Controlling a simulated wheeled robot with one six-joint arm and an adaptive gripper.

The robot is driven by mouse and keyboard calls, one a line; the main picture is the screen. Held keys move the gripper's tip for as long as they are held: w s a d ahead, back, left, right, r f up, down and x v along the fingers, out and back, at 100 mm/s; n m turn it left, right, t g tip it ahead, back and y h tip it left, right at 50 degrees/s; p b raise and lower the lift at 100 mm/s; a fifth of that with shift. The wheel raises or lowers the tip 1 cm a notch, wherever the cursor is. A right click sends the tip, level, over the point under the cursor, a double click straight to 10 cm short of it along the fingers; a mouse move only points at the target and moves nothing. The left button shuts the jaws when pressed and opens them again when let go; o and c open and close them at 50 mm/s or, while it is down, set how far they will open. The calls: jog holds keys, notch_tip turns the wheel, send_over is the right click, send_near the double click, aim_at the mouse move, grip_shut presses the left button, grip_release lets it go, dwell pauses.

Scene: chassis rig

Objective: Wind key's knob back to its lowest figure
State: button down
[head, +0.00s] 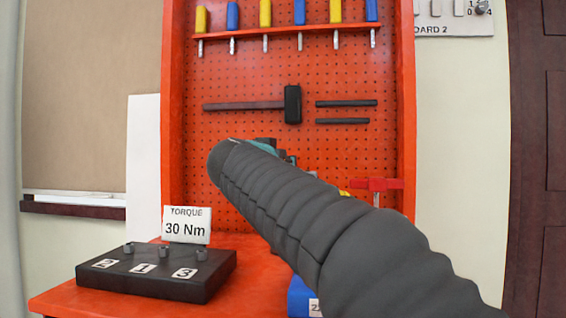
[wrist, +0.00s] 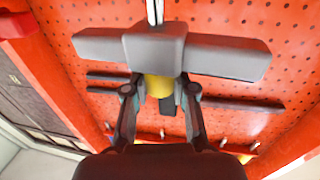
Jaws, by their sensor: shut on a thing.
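The key shows in the wrist view as a grey cross-bar handle (wrist: 225,56) with a thin metal shaft (wrist: 155,12) running up from it. A yellow knob (wrist: 159,88) sits below the middle of the bar. My gripper (wrist: 160,90) has its two fingers on either side of the yellow knob and is shut on it. No figures on the knob can be read. In the head view my dark ribbed arm hides the gripper and most of the key.
A black block (head: 150,285) with sockets marked 2, 1 and 3 stands on the red bench (head: 250,262), by a "TORQUE 30 Nm" sign (head: 186,227). A blue box (head: 298,298) and a red fixture (head: 378,185) are beside my arm. A hammer (head: 292,104) hangs on the pegboard.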

jog(key=c, duration=0.9)
grip_release()
jog(key=v, duration=1.2)
